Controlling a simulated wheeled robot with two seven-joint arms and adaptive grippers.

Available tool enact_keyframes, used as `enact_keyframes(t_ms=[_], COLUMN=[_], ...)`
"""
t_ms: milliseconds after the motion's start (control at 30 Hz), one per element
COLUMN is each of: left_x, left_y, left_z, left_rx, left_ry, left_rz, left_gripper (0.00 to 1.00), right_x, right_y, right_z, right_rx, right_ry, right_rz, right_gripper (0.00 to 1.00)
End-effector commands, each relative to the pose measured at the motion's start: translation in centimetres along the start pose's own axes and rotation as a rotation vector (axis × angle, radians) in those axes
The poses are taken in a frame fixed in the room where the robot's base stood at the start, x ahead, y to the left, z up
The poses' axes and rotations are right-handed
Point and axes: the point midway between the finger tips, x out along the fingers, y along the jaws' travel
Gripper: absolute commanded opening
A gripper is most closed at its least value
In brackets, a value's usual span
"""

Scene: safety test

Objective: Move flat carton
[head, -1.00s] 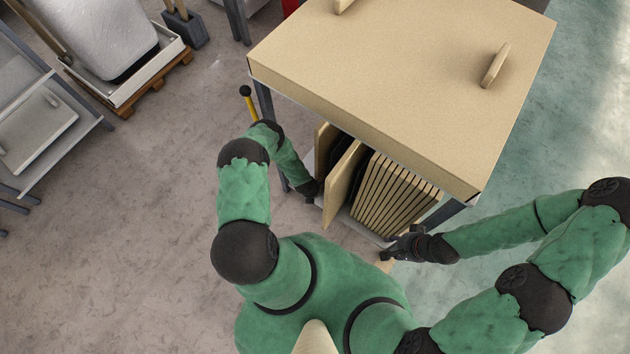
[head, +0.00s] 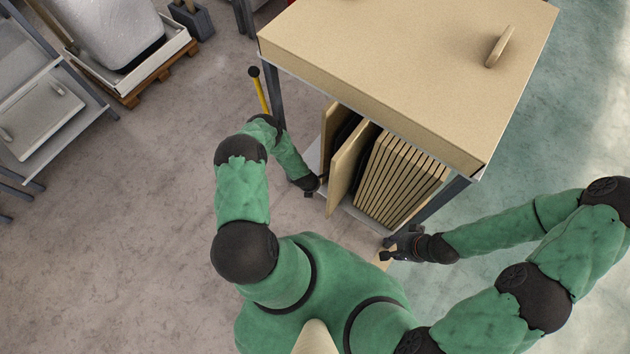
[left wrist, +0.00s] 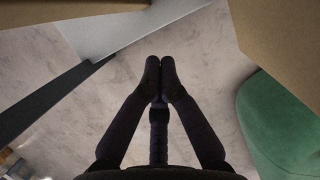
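Several flat tan cartons (head: 403,180) stand upright in a row in the lower level of a bench. One tan flat panel (head: 348,168) leans apart to their left, with another tan panel (head: 331,128) behind it; a dark gap lies between it and the row. My left gripper (head: 313,192) is at the left edge of the leaning panel. In the left wrist view its fingertips (left wrist: 160,68) meet with nothing seen between them, and tan surfaces show on both sides. My right gripper (head: 386,250) is low, just in front of the bench's right corner; its fingers are too small to read.
The bench's tan top (head: 400,70) with a handle (head: 500,46) overhangs the cartons. Its dark legs (head: 272,95) and a yellow rod (head: 261,92) stand near my left arm. A grey rack (head: 45,110) and a loaded pallet (head: 150,85) are at the left. The floor between is clear.

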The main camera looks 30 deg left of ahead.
Motion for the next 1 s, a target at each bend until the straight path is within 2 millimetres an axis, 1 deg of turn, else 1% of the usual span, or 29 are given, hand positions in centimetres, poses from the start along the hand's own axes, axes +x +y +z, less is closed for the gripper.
enact_keyframes(t_ms=[33,167,400,500,600,700,1000], left_x=[-1.3,-3.3,-7.3,-8.5,-9.3,-9.6,-9.6], left_y=[0.1,0.1,0.1,0.1,0.0,0.0,0.0], left_z=[0.3,0.3,0.3,0.2,0.2,0.1,0.1], left_rx=[0.001,0.001,0.0,0.001,0.001,0.001,0.0], left_ry=[-0.001,-0.001,0.0,-0.001,-0.001,-0.001,0.0], left_rz=[0.001,0.001,0.0,0.001,0.001,0.0,0.0], left_gripper=[0.0,0.0,0.0,0.0,0.0,0.0,0.0], right_x=[-1.0,-2.0,-4.0,-4.5,-4.8,-4.9,-4.9], right_y=[-0.3,-0.7,-1.4,-1.6,-1.7,-1.8,-1.7], right_z=[-0.1,-0.2,0.0,0.0,0.0,0.0,0.0], right_rx=[-0.001,-0.002,-0.001,-0.001,-0.001,-0.001,-0.001], right_ry=[0.004,0.006,0.005,0.005,0.005,0.005,0.005], right_rz=[0.0,0.0,0.0,0.0,0.0,0.0,0.0], right_gripper=[0.4,0.4,0.4,0.4,0.4,0.4,0.4])
